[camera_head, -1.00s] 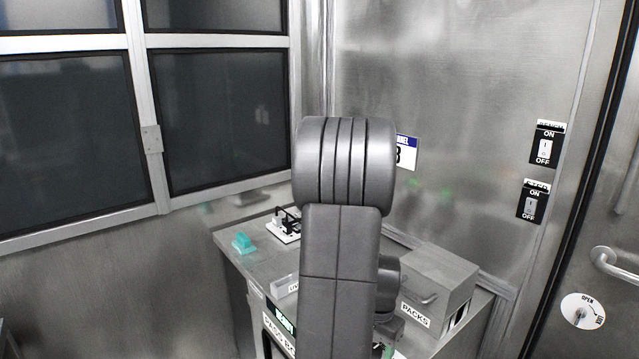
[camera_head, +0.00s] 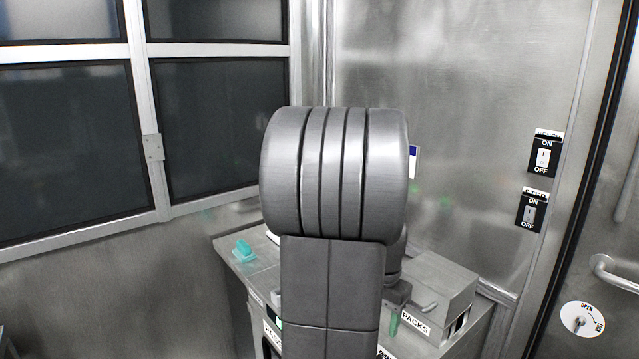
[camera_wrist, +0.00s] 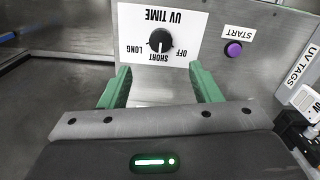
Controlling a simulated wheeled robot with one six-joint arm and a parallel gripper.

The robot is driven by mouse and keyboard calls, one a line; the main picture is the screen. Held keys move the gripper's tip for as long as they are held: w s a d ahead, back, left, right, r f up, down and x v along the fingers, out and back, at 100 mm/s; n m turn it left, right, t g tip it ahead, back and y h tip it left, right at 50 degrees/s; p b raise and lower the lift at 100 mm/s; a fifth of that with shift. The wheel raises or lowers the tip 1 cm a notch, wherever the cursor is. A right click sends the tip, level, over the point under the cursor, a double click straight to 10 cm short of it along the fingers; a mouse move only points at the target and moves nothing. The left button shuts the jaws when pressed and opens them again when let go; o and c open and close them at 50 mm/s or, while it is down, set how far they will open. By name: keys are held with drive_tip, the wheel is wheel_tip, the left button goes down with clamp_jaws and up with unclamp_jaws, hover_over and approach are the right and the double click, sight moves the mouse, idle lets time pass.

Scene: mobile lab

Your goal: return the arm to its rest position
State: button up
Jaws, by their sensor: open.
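My arm rises through the middle of the head view, its large grey joint hiding part of the bench and the wall sign behind. My gripper (camera_wrist: 162,84) shows in the wrist view with its two green fingers well apart and nothing between them. Beyond the fingers is a panel (camera_wrist: 190,75) with a black UV TIME knob (camera_wrist: 160,41) and a purple START button (camera_wrist: 233,50).
The metal bench (camera_head: 232,262) carries a teal item (camera_head: 243,251) at its left. Two ON/OFF switches (camera_head: 543,157) and a door handle (camera_head: 612,272) are at the right. A UV TAGS label (camera_wrist: 302,65) and a white device (camera_wrist: 306,100) are close on the wrist view's right.

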wheel_tip(320, 180, down, 12)
drive_tip(key=shift+w+f+b, duration=0.1)
drive_tip(key=shift+f+b, duration=0.05)
drive_tip(key=shift+b, duration=0.2)
drive_tip(key=shift+w+n, duration=0.1)
drive_tip(key=shift+n, duration=0.3)
drive_tip(key=n, duration=0.2)
drive_tip(key=n+p, duration=0.1)
drive_tip(key=n, duration=0.1)
drive_tip(key=shift+r+n, duration=0.2)
drive_tip(key=shift+n, duration=0.1)
drive_tip(key=n+p, duration=0.1)
drive_tip(key=n, duration=0.5)
drive_tip(key=shift+n, duration=0.3)
wheel_tip(320, 180, up, 8)
drive_tip(key=shift+f, duration=0.15)
